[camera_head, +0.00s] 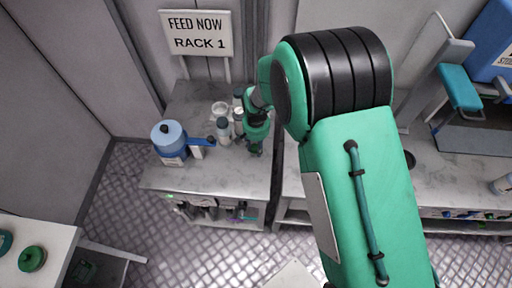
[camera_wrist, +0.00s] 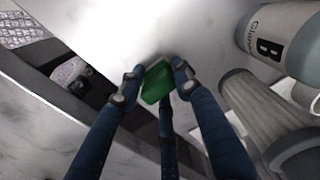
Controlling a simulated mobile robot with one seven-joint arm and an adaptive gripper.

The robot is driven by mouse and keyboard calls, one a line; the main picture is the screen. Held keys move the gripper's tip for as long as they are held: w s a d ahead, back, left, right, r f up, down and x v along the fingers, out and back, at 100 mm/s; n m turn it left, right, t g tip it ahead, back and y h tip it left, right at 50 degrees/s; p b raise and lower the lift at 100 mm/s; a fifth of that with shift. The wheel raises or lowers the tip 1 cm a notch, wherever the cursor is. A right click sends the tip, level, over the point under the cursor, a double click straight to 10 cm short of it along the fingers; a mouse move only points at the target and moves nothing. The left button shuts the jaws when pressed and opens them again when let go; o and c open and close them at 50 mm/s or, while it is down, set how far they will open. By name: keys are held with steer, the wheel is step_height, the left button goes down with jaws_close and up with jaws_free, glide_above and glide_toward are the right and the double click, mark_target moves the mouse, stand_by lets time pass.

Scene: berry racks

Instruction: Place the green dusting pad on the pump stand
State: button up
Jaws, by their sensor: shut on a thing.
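My gripper (camera_wrist: 157,80) is shut on a small green block-like pad (camera_wrist: 157,84), which I take for the green dusting pad. The blue fingers press on its sides, and a pale surface lies beyond it. In the head view my gripper (camera_head: 254,148) is over the right edge of the rack 1 counter, beside several bottles; the pad cannot be made out there. A blue round-topped device with a handle (camera_head: 170,138) stands on the left of that counter. I cannot tell whether it is the pump stand.
A bottle marked B (camera_wrist: 280,38) and a grey ribbed container (camera_wrist: 262,108) stand close on the right in the wrist view. The rack 1 counter (camera_head: 205,180) is bare at its front. A sign reading "FEED NOW RACK 1" (camera_head: 197,34) stands behind. A green round object (camera_head: 32,259) sits lower left.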

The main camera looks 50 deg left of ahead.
mark_target(256, 145)
steer(key=shift+f, duration=0.15)
steer(key=o, duration=1.3)
steer(key=shift+c, duration=0.2)
step_height(256, 145, up, 12)
steer(key=p, duration=0.1)
stand_by(0.4)
steer(key=shift+r, duration=0.2)
